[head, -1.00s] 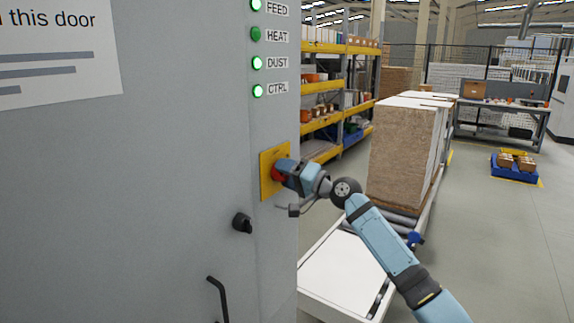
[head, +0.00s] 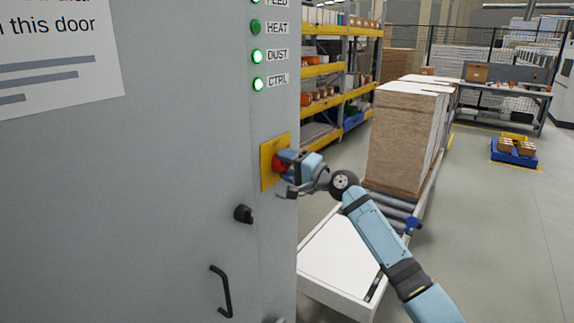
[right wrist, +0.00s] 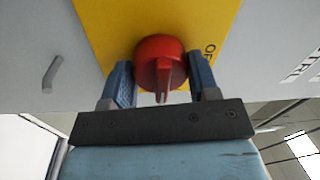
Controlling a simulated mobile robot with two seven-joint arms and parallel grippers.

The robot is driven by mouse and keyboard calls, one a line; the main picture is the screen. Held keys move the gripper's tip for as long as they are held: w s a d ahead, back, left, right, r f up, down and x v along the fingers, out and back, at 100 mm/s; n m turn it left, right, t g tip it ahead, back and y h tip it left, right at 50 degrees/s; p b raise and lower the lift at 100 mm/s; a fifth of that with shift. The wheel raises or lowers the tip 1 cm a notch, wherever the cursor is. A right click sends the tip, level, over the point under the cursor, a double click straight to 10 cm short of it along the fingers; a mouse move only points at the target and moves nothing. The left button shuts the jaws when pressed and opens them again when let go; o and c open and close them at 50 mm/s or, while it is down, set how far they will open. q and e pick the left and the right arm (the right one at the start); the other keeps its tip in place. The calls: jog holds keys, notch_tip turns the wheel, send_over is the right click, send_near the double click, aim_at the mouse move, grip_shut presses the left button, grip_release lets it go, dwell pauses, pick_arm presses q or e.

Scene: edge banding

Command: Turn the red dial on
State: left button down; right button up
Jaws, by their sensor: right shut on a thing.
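The red dial (head: 281,163) sits on a yellow plate (head: 266,176) on the grey cabinet. It also shows in the right wrist view (right wrist: 160,62), on the yellow plate (right wrist: 100,25), with its grip ridge between my fingers. My right gripper (right wrist: 160,85) is shut on the dial, one finger on each side; in the head view the gripper (head: 290,164) hides part of it. Lettering beginning "OF" shows on the plate beside the dial. My left gripper is not in view.
The cabinet (head: 150,180) fills the left, with a black knob (head: 243,214), a black handle (head: 222,291) and indicator lights; DUST (head: 257,56) and CTRL (head: 257,84) are lit brightly, HEAT (head: 256,27) is dimmer. A board stack (head: 403,140) stands right of my arm.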

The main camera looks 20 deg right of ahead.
jog(key=o, duration=0.9)
jog(key=shift+s+d+f, duration=0.1)
jog(key=shift+s+d, duration=0.15)
jog(key=b+v, duration=0.3)
jog(key=v, duration=1)
jog(key=shift+s, duration=0.1)
